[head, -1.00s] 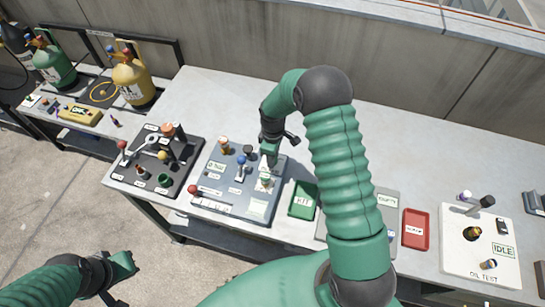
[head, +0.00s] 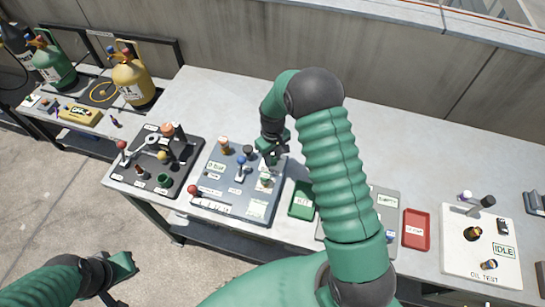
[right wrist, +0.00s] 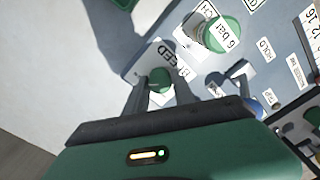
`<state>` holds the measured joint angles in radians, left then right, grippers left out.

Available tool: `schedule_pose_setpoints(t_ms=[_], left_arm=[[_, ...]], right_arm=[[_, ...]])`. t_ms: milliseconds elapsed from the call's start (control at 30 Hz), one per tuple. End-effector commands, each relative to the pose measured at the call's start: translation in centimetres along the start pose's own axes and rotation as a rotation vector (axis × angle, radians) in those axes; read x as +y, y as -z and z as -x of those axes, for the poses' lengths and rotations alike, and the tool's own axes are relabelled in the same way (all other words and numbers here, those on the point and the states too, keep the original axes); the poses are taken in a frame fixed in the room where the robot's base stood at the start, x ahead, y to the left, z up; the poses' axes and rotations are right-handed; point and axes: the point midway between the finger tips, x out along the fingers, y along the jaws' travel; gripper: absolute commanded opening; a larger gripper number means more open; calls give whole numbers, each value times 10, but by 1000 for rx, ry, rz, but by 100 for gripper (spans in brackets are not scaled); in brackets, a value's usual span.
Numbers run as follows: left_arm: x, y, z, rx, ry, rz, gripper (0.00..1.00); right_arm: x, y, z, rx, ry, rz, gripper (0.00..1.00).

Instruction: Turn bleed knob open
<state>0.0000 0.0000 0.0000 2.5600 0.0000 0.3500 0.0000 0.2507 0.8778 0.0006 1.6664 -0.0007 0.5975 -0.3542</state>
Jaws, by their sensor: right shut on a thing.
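The bleed knob (right wrist: 160,80) is a small green knob beside the BLEED label (right wrist: 174,62) on a grey-blue panel (head: 262,208). In the right wrist view the two fingers of my right gripper (right wrist: 156,92) stand on either side of it, shut on it. In the head view my right gripper (head: 271,154) is over the panel's far right corner and hides the knob. The knob's turn angle cannot be read. My left gripper (head: 118,270) is at the lower left, away from the bench; its jaw opening is unclear.
A larger green part (right wrist: 222,34) with a 6 bar label is close to the bleed knob. The panel also has a blue-topped part (head: 241,161) and a red knob (head: 193,190). A green tray (head: 302,199) lies just right. The bench behind is clear.

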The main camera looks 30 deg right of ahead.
Motion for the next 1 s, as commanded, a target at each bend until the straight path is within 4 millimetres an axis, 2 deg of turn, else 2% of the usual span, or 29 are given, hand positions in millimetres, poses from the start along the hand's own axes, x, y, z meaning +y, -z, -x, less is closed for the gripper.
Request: schedule_pose_setpoints(t_ms=[333,367,500,833,933,1000], left_arm=[[0,0,0,0,0,0,0],[0,0,0,0,0,0,0],[0,0,0,0,0,0,0],[0,0,0,0,0,0,0],[0,-1,-2,0,0,0,0],[0,-1,-5,0,0,0,0]], right_arm=[[3,4,3,12,-6,-6,0],[3,4,3,12,-6,-6,33],[2,3,2,9,-4,-5,51],[1,1,3,4,-1,-3,52],[1,2,13,6,-2,-3,52],[1,2,27,7,-3,-3,52]])
